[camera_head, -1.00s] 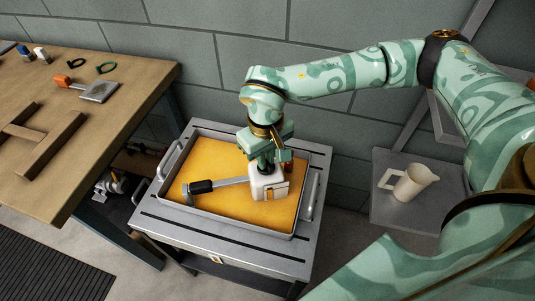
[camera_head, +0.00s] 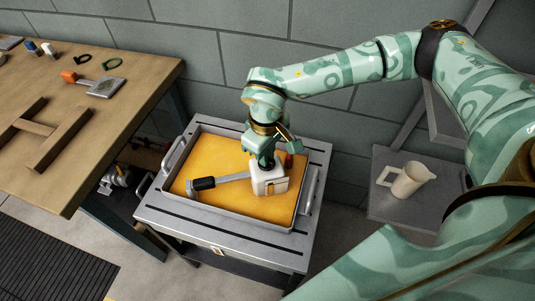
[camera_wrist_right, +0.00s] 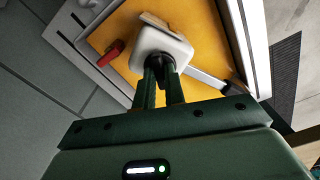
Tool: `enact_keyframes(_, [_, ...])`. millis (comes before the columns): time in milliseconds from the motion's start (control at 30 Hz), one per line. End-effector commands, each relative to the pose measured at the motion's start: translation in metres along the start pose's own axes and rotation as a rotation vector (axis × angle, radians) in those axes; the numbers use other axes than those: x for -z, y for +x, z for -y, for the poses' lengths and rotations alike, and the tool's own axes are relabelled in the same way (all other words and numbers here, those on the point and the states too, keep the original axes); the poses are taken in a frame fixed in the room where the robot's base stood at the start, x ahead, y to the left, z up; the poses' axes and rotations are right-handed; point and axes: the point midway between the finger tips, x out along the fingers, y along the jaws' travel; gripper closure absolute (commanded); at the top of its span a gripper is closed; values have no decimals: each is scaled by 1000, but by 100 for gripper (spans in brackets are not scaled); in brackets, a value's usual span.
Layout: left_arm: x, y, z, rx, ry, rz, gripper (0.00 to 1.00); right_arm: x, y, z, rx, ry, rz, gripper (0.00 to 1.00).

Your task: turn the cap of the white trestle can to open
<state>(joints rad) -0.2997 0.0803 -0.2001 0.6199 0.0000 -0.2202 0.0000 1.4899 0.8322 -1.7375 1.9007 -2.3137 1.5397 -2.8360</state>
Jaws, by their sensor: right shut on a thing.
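The white can (camera_head: 270,181) stands upright in the orange-floored tray on the grey cart. It also shows in the wrist view (camera_wrist_right: 158,42). My right gripper (camera_head: 265,162) points down on it from above, shut on the dark cap (camera_wrist_right: 162,63) at the can's top. The two fingers sit on either side of the cap and hide part of it. My left gripper is not in view.
The metal tray (camera_head: 241,221) also holds a bar tool with a black grip (camera_head: 204,184), close beside the can, and a red item (camera_head: 289,161) behind it. A beige jug (camera_head: 408,180) stands on a shelf at right. A wooden bench (camera_head: 130,95) is at left.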

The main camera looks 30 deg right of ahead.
Motion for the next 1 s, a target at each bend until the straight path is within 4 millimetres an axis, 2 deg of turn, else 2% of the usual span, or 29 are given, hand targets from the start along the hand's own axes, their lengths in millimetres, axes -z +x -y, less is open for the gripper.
enact_keyframes(167, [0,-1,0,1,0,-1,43,0,-1,0,-1,-12,-1,100])
enact_keyframes(367, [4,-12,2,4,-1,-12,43,0,-3,-1,-3,-155,-2,100])
enact_keyframes(500, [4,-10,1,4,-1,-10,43,1,-1,-1,-4,-236,-3,100])
enact_keyframes(867, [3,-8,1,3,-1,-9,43,1,0,0,-2,-261,-2,100])
enact_keyframes(900, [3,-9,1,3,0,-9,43,0,0,1,0,-262,-1,80])
enact_keyframes(967, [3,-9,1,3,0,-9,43,0,0,1,1,-261,-1,63])
enact_keyframes(1000, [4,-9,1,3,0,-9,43,0,0,1,0,-261,-1,63])
